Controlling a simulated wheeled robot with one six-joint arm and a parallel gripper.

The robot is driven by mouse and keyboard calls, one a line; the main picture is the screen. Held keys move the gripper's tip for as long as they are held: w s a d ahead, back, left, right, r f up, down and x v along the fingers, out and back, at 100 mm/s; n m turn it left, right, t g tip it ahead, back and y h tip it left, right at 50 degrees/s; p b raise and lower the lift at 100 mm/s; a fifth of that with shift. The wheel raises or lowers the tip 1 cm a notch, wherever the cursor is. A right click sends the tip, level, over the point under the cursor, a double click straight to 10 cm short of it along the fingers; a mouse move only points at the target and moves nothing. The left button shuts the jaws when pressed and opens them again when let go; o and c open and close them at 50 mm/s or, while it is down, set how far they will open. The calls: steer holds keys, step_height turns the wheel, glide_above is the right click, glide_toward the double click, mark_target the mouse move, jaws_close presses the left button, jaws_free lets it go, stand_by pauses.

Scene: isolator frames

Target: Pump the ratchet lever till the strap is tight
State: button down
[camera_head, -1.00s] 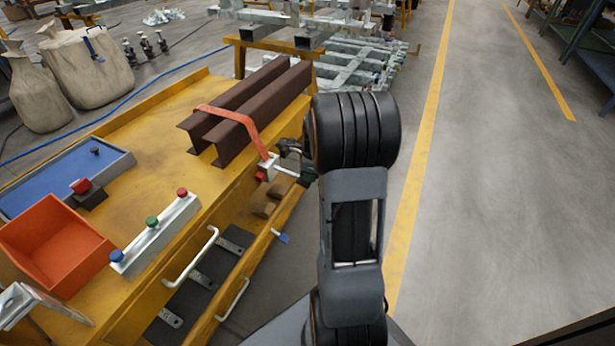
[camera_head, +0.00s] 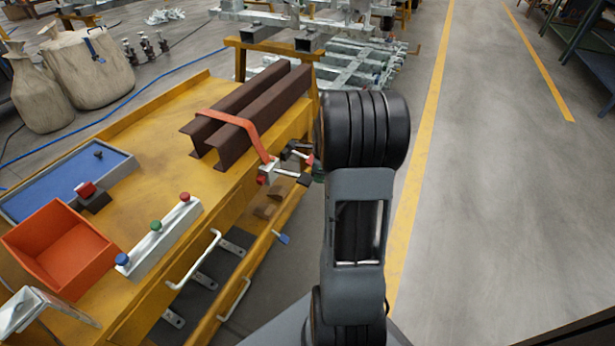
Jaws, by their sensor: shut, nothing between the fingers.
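An orange strap (camera_head: 240,125) runs over two brown steel beams (camera_head: 262,100) on the yellow bench and down to the ratchet (camera_head: 268,170) at the bench's right edge. The ratchet has pale metal and red parts; its lever (camera_head: 286,172) appears to point right, but is small and hard to make out. The strap looks straight from the beams to the ratchet. My gripper (camera_head: 296,153) is shut and empty, just above and right of the ratchet. My arm's dark wrist hides part of it, and I cannot tell whether it touches the lever.
On the bench are an orange bin (camera_head: 62,246), a blue tray (camera_head: 65,185) and a button box (camera_head: 160,235). Drawer handles (camera_head: 195,262) stick out from the bench's near side. A rack of metal frames (camera_head: 345,60) stands behind. Floor (camera_head: 500,200) on the right is clear.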

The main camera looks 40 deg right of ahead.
step_height(320, 180, up, 13)
steer(key=s+p, duration=0.1)
steer(key=p, duration=0.3)
steer(key=shift+d+p, duration=0.3)
steer(key=shift+d, duration=0.15)
stand_by(0.5)
steer(key=s+a+r+n+t+p, duration=0.1)
steer(key=s+a+r+n+p, duration=0.3)
steer(key=a+r+n+p, duration=0.7)
steer(key=s+a+r+n+t+p, duration=0.1)
steer(key=s+a+r+n+p, duration=0.4)
steer(key=a+r+n+p, duration=0.7)
step_height(320, 180, up, 7)
steer(key=n+p, duration=0.3)
steer(key=n, duration=0.1)
steer(key=shift+s+a+f+t+h+p, duration=0.2)
steer(key=shift+t+h+p, duration=0.1)
steer(key=shift+t+h, duration=0.1)
